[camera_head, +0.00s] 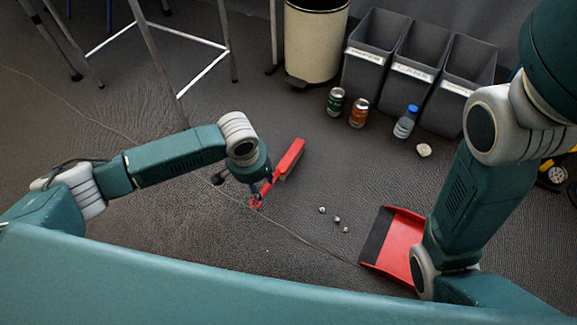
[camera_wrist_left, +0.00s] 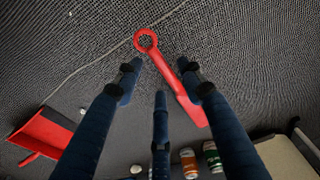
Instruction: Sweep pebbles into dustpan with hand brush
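The red hand brush (camera_head: 289,158) lies on the dark floor; its handle ends in a ring (camera_wrist_left: 146,40) in the left wrist view. My left gripper (camera_head: 256,192) is over the handle. In the left wrist view its fingers (camera_wrist_left: 158,85) are spread apart, with the handle running between and beyond them; no grip on it shows. Several small pale pebbles (camera_head: 337,219) lie on the floor between brush and dustpan. The red dustpan (camera_head: 404,236) with a dark front lip lies at the right, partly covered by my right arm. It also shows in the left wrist view (camera_wrist_left: 45,130). My right gripper is hidden.
Three grey bins (camera_head: 418,62) and a cream trash can (camera_head: 315,40) stand at the back. A green can (camera_head: 335,101), an orange can (camera_head: 359,112), a bottle (camera_head: 405,122) and a crumpled white piece (camera_head: 423,150) are before them. A stool (camera_head: 160,45) stands back left.

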